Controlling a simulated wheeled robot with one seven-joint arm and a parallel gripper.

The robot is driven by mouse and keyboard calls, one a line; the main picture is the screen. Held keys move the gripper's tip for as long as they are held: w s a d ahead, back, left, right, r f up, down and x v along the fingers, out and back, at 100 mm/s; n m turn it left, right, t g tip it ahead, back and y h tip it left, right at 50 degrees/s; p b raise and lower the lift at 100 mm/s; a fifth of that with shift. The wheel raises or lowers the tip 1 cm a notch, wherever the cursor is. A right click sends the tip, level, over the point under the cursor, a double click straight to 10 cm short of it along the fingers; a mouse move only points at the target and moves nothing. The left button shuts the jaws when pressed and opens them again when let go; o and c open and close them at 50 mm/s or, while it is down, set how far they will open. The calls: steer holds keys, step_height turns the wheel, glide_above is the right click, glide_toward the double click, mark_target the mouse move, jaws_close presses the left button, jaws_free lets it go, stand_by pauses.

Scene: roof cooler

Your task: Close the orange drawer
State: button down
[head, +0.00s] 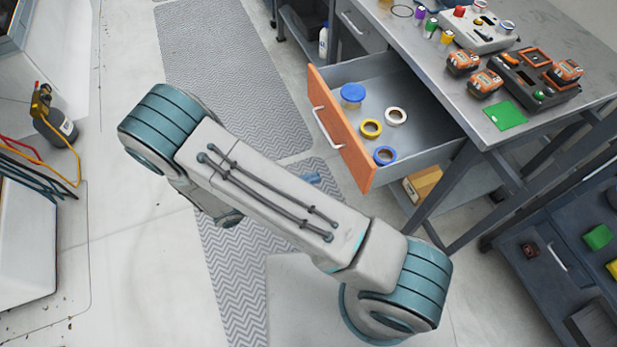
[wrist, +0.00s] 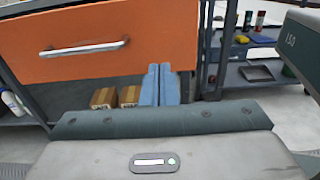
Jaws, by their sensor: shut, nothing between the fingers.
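The orange drawer (head: 343,140) is pulled out from the workbench in the head view, with its metal handle on the front. Tape rolls and a blue round thing lie inside it. In the wrist view the orange front (wrist: 100,40) fills the upper left, with the handle (wrist: 84,48) across it. My gripper (wrist: 160,68) shows there as two blue fingers side by side, shut and empty, near the lower right edge of the drawer front. I cannot tell whether the fingertips touch it. In the head view my arm hides most of my gripper.
The workbench top (head: 590,70) carries battery packs, a charger, a green pad (head: 505,115) and small cans. Cardboard boxes (wrist: 104,97) lie on a shelf below the drawer. A dark cabinet (head: 555,255) stands at right. A patterned mat (head: 215,60) covers open floor.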

mark_target(355, 164)
steer(key=p+x, duration=0.1)
steer(key=x, duration=0.8)
steer(key=shift+d, duration=0.25)
